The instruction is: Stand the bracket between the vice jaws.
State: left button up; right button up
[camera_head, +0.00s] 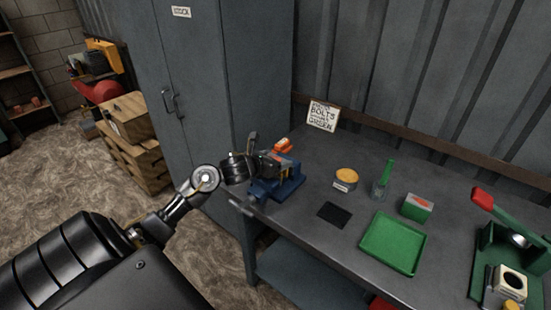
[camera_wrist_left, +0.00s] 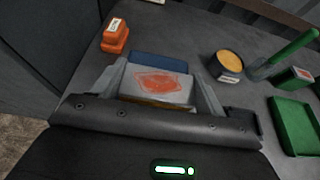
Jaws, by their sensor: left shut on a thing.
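My left gripper (camera_head: 266,162) is at the blue vice (camera_head: 288,188) on the left end of the bench. In the left wrist view the gripper (camera_wrist_left: 158,76) is shut on a pale grey piece with an orange-red printed mark, which looks like the bracket (camera_wrist_left: 157,86). The blue part of the vice (camera_wrist_left: 160,62) shows just beyond it. In the head view the gripper hides the bracket and much of the jaws, so I cannot tell whether the bracket touches them. My right gripper is not in view.
An orange block (camera_wrist_left: 115,38) with a white label is close to the vice. A yellow-topped tin (camera_head: 346,178), a green-handled brush in a jar (camera_head: 381,185), a green box (camera_head: 416,207), a green tray (camera_head: 393,243) and a dark mat (camera_head: 334,215) are farther right.

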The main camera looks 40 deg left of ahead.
pick_arm(q)
jog(key=shift+r, duration=0.1)
jog(key=o, duration=1.4)
jog(key=shift+s, duration=0.15)
jog(key=b+v, duration=0.1)
jog(key=v, duration=1)
jog(key=shift+s+d+r, duration=0.1)
jog(key=shift+s, duration=0.3)
